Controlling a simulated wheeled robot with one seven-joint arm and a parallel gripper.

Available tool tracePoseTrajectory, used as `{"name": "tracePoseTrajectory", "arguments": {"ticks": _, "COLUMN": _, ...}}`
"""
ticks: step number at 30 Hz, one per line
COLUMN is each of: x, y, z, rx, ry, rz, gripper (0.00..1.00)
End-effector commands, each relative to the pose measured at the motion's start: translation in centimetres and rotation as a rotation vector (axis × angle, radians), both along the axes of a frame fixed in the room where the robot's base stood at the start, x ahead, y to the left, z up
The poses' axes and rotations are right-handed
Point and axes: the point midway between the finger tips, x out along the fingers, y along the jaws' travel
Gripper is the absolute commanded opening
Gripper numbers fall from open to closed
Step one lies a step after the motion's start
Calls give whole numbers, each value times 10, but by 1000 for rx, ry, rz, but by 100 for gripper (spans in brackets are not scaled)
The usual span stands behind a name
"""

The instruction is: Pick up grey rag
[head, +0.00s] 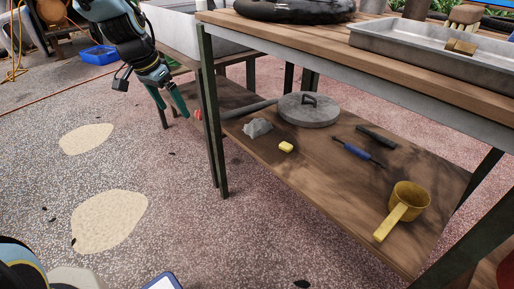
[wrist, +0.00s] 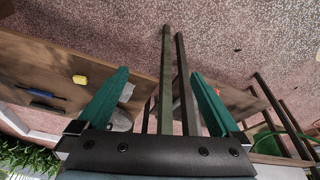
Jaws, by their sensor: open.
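The grey rag (head: 257,128) lies crumpled on the lower wooden shelf (head: 330,190) of the bench, close to its left end. In the wrist view a grey patch that looks like the rag (wrist: 127,93) is partly hidden behind the left finger. My gripper (head: 172,106) is open and empty, outside the bench to the left of its legs and apart from the rag. In the wrist view two dark bench legs stand between the open fingers of my gripper (wrist: 160,76).
The green bench legs (head: 211,110) and the tabletop (head: 400,72) bound the shelf. The floor at left is mostly clear.

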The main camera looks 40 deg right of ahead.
Motion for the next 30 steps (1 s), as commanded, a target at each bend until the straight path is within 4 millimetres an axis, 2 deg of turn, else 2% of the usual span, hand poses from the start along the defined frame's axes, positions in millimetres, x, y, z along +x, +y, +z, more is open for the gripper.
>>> {"name": "tracePoseTrajectory", "arguments": {"ticks": 1, "x": -5, "y": -20, "z": -37, "rx": -14, "ry": -1, "rz": -56, "gripper": 100}}
{"name": "tracePoseTrajectory", "arguments": {"ticks": 6, "x": -20, "y": -71, "z": -80, "rx": -56, "ry": -14, "rz": -208, "gripper": 100}}
{"name": "tracePoseTrajectory", "arguments": {"ticks": 9, "x": -28, "y": -91, "z": -95, "rx": -75, "ry": -18, "rz": -271, "gripper": 100}}
{"name": "tracePoseTrajectory", "arguments": {"ticks": 17, "x": -37, "y": -119, "z": -106, "rx": -95, "ry": -24, "rz": -330, "gripper": 100}}
{"name": "tracePoseTrajectory", "arguments": {"ticks": 30, "x": -42, "y": -203, "z": -106, "rx": -94, "ry": -24, "rz": -328, "gripper": 100}}
